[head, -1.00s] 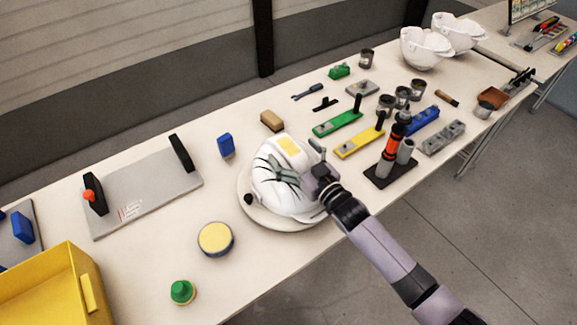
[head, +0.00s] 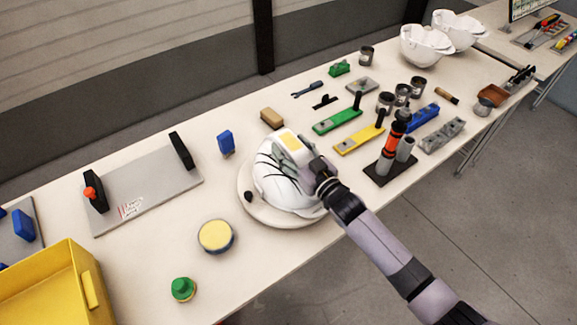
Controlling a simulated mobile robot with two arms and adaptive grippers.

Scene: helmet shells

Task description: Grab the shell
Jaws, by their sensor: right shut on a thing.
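The white helmet shell (head: 277,192) with dark line markings and a yellow patch sits on a round pale base (head: 246,205) near the table's front edge. My right gripper (head: 291,152) reaches in from the lower right and is shut at the upper part of the shell, beside the yellow patch. The wrist hides part of the shell's right side, and the exact finger contact is small and hard to see. I cannot tell whether the shell is clear of its base. My left gripper is not in view.
A dark stand with an orange-banded tool (head: 396,137) is right of my arm. Green (head: 336,122) and yellow (head: 358,141) tools lie behind. A grey plate (head: 150,188), yellow bin (head: 55,285) and round yellow-topped tin (head: 215,236) are left. Two white shells (head: 424,48) stand far right.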

